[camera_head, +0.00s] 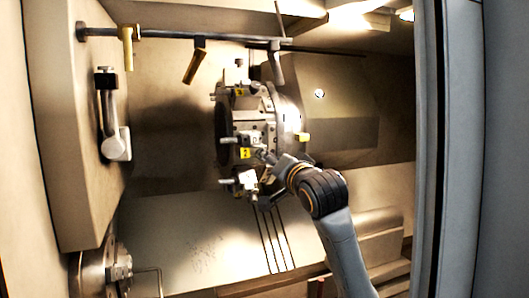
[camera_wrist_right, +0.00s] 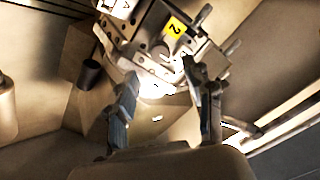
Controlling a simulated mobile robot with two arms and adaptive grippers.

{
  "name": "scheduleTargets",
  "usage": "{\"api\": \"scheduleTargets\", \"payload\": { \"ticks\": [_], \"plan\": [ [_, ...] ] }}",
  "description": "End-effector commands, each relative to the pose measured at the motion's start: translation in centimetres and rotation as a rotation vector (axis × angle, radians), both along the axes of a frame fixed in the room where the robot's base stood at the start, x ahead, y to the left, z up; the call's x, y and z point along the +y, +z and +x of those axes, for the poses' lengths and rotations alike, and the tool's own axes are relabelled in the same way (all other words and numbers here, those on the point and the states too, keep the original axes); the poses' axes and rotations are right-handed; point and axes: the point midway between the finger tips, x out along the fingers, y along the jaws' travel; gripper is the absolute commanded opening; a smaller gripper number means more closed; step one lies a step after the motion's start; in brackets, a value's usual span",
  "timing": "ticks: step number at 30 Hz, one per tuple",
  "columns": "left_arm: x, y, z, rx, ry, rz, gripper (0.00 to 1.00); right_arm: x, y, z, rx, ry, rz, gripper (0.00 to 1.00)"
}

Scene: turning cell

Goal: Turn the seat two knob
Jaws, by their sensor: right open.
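The tool turret (camera_head: 285,110) stands in the middle of the head view, with several seats around its face. Seat two (camera_head: 245,153) carries a yellow plate marked 2, which also shows at the top of the right wrist view (camera_wrist_right: 177,25). A short grey knob (camera_head: 228,140) sticks out to the left near that plate. In the wrist view a small rod-like knob (camera_wrist_right: 232,47) stands out to the right of the seat; I cannot tell whether it is the same one. My right gripper (camera_wrist_right: 162,78) is open and empty, its fingertips just below the seat block. My left gripper is out of view.
Other seats with protruding knobs (camera_head: 226,181) crowd the turret face. A rail (camera_head: 180,36) with hanging handles crosses above. A grey lever (camera_head: 116,143) is on the left wall, a round chuck-like part (camera_head: 92,272) below. A dark cylinder (camera_wrist_right: 90,73) is left of my fingers.

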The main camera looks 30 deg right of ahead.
Motion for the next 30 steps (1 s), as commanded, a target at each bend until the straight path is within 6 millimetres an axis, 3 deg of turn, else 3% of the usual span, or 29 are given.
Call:
{"api": "scheduleTargets", "payload": {
  "ticks": [3, 9, 22, 23, 30],
  "plan": [
    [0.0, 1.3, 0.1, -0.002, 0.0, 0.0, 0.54, -0.6, 0.3, 2.5, 0.004, 0.0, 0.001, 0.52],
    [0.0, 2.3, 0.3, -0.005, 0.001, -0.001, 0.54, -1.3, 0.2, 5.3, 0.001, 0.0, 0.0, 0.52],
    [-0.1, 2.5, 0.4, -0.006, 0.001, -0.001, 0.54, -1.5, 0.0, 6.4, -0.001, 0.0, -0.001, 0.52],
    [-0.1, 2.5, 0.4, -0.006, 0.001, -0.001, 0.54, -1.5, 0.0, 6.4, -0.001, -0.001, -0.001, 0.5],
    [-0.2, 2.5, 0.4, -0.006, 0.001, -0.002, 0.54, -1.5, 0.0, 6.4, -0.001, -0.001, -0.001, 0.01]
  ]
}}
